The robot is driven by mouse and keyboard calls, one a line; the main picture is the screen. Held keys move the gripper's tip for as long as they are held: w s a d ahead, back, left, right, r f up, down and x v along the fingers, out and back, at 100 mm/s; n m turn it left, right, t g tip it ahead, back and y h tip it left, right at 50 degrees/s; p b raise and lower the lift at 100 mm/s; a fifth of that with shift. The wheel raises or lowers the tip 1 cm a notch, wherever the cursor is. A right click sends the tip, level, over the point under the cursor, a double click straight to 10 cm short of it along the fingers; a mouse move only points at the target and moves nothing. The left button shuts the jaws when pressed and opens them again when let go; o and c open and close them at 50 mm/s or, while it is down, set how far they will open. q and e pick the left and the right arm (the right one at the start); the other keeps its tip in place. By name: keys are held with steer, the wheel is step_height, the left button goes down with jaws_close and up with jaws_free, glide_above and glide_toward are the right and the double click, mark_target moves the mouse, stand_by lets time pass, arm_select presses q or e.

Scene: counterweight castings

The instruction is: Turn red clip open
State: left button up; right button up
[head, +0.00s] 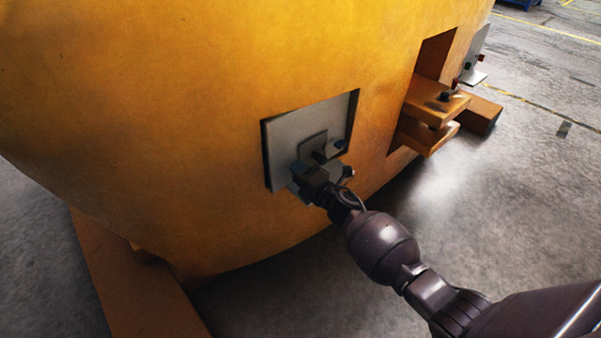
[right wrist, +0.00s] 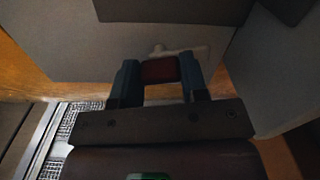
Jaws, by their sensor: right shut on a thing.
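The red clip (right wrist: 159,70) shows in the right wrist view as a small dark red block between the two fingers of my right gripper (right wrist: 159,73). The fingers are shut on it from both sides. A pale grey rod-like part lies just behind the clip. In the head view my right gripper (head: 319,162) is at the grey plate (head: 285,132) set in the side of the yellow casting (head: 200,100); there the clip is hidden by the gripper. How far the clip is turned is hard to tell. My left gripper is not in view.
To the right, an orange bracket (head: 437,104) with a dark bolt juts out of the casting. A second grey plate (head: 477,55) is beyond it. An orange beam (head: 125,275) lies under the casting at lower left.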

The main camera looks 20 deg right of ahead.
steer(key=shift+m, duration=0.6)
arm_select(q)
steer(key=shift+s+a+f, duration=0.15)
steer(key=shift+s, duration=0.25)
arm_select(e)
steer(key=shift+m, duration=0.6)
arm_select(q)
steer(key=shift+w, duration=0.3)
arm_select(e)
steer(key=o, duration=0.9)
arm_select(q)
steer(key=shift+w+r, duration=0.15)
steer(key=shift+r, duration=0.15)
steer(key=shift+p, duration=0.3)
arm_select(e)
steer(key=shift+s, duration=0.1)
